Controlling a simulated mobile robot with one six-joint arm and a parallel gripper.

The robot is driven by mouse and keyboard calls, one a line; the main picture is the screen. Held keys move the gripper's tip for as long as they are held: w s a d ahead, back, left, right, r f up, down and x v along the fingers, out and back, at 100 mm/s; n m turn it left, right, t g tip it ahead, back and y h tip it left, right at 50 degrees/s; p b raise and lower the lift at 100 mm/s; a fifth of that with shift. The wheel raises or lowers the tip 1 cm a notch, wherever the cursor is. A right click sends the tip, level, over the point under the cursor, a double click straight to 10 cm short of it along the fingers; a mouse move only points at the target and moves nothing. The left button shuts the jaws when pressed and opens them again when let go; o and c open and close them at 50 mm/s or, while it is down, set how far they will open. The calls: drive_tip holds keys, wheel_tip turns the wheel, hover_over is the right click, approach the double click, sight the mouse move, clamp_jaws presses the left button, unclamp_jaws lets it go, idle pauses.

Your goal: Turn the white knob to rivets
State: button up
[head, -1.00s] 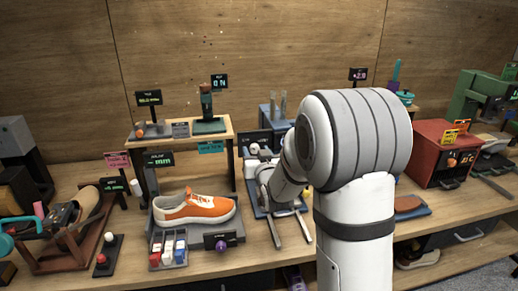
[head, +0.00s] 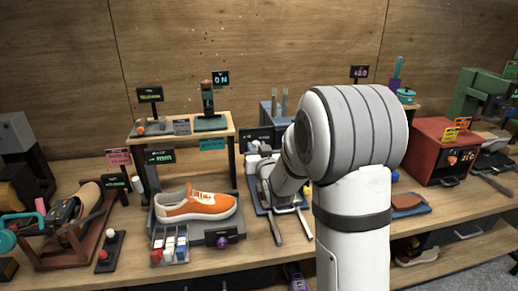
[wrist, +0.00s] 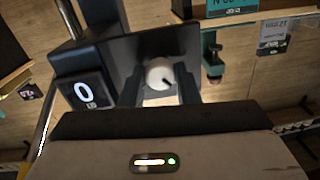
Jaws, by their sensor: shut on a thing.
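The white knob (wrist: 160,74) shows in the wrist view, round, with a dark pointer mark toward its lower right. It sits on a dark panel (wrist: 122,50). My gripper (wrist: 160,90) has one finger on each side of the knob and is shut on it. A small black display (wrist: 85,93) left of the knob reads 0. I cannot read a "rivets" label. In the head view my arm hides most of the gripper and the knob.
In the head view an orange sneaker (head: 196,204) sits on a grey stand left of my arm. A small wooden shelf (head: 183,133) stands behind it. A red box (head: 446,150) is to the right. In the wrist view a teal clamp-like thing (wrist: 212,58) is right of the knob.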

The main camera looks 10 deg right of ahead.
drive_tip(key=shift+f+m+b, duration=0.2)
drive_tip(key=shift+m+b, duration=0.2)
drive_tip(key=shift+b, duration=0.2)
drive_tip(key=m+b, duration=0.1)
drive_tip(key=b, duration=0.1)
drive_tip(key=m+b, duration=0.1)
drive_tip(key=b, duration=0.1)
drive_tip(key=shift+f+m+b, duration=0.2)
drive_tip(key=shift+m+b, duration=0.1)
drive_tip(key=shift+b, duration=0.05)
drive_tip(key=m+b, duration=0.6)
drive_tip(key=b, duration=0.2)
drive_tip(key=m+b, duration=0.2)
drive_tip(key=m, duration=0.1)
drive_tip(key=m+b, duration=0.3)
drive_tip(key=shift+r+t+h, duration=0.1)
drive_tip(key=shift+t+h, duration=0.2)
drive_tip(key=shift+r+m+h+b, duration=0.15)
drive_tip(key=shift+m+h+b, duration=0.25)
drive_tip(key=shift+m+b, duration=2.1)
drive_tip(key=shift+m, duration=0.3)
drive_tip(key=shift+r, duration=0.1)
